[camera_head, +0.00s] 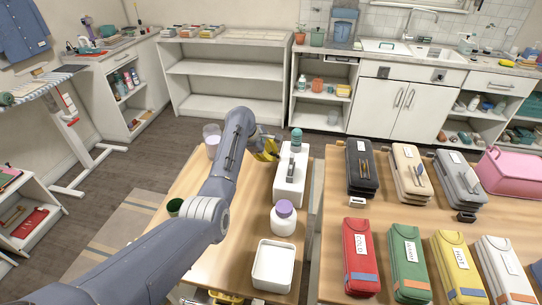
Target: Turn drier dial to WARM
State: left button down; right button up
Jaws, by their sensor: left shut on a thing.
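My left arm reaches in from the lower left. My left gripper (265,150), with yellow and dark parts, is at the far left side of a long white box (290,190). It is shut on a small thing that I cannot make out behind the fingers. A grey item lies on top of the box. I cannot make out a drier dial. On the right table lie a red pouch labelled COLD (361,262), a green pouch (407,270) that seems to read WARM, and a yellow one labelled HOT (460,270). A yellow part at the bottom edge may be my right gripper.
A teal-capped bottle (296,140) stands behind the box. A purple-lidded jar (283,217) and a white tray (273,266) stand in front of it. More pouches and a pink bin (510,172) fill the right table.

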pick_arm(q)
jog(key=shift+s+t, duration=0.1)
jog(key=shift+t, duration=0.2)
jog(key=shift+f+m+t, duration=0.1)
jog(key=shift+m+t, duration=0.2)
jog(key=shift+t, duration=0.5)
jog(key=shift+m+t+h, duration=0.5)
jog(key=shift+t+h, duration=0.1)
jog(key=shift+t, duration=1.4)
jog(key=c, duration=1.1)
grip_release()
jog(key=shift+o, duration=0.2)
jog(key=shift+s, duration=0.1)
jog(key=v, duration=1.2)
jog(key=shift+f, duration=0.15)
